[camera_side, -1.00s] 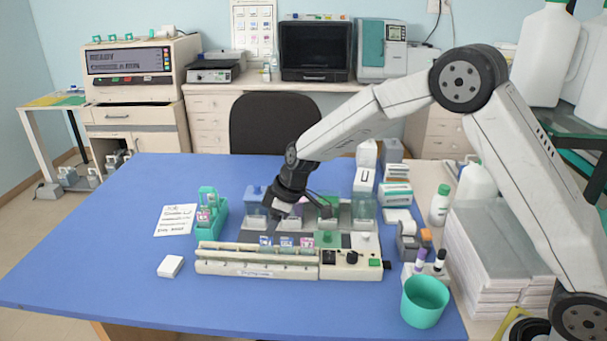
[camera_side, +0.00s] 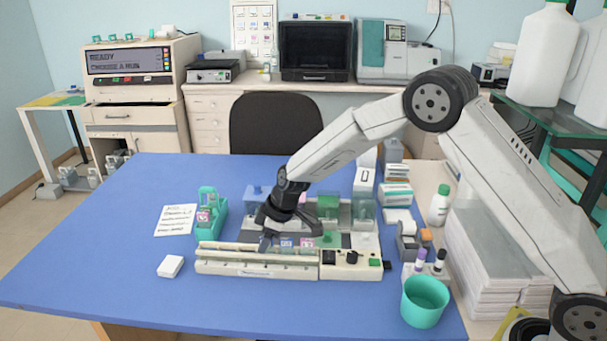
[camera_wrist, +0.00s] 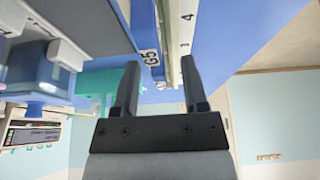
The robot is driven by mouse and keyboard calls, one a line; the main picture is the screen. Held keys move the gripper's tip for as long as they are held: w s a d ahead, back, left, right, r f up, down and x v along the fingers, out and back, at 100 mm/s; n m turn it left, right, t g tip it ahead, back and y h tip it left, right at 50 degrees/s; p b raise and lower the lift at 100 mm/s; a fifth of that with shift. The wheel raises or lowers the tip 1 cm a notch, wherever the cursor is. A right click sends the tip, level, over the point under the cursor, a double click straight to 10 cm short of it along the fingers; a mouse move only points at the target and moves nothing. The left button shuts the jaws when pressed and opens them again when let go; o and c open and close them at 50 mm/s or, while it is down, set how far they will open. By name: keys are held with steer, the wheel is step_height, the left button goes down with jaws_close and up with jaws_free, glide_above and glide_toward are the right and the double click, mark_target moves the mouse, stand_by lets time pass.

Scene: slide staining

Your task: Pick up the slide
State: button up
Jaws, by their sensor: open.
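Slides with coloured labels stand along the back of the long white slide rack (camera_side: 257,270). A blue-labelled slide (camera_side: 286,243) and a pink-labelled slide (camera_side: 307,243) show in the side view. In the wrist view, my gripper (camera_wrist: 160,63) is open. A slide with a label reading "G5" (camera_wrist: 149,60) shows between the fingers, nearer the left one. I cannot tell whether a finger touches it. The rack's numbered edge (camera_wrist: 186,30) lies beside the right finger.
A teal slide holder (camera_side: 209,216) stands left of the rack. Staining jars (camera_side: 328,205) stand close behind. A white box (camera_side: 171,266), a note (camera_side: 176,220) and a teal cup (camera_side: 424,302) are around. The left of the blue table (camera_side: 100,240) is clear.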

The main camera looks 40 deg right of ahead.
stand_by(0.3)
jaws_close()
steer(key=shift+r, duration=5)
steer(key=shift+d, duration=0.1)
steer(key=w+d, duration=0.1)
steer(key=d, duration=1.1)
steer(key=w+d, duration=0.2)
steer(key=d, duration=1)
steer(key=shift+w, duration=0.25)
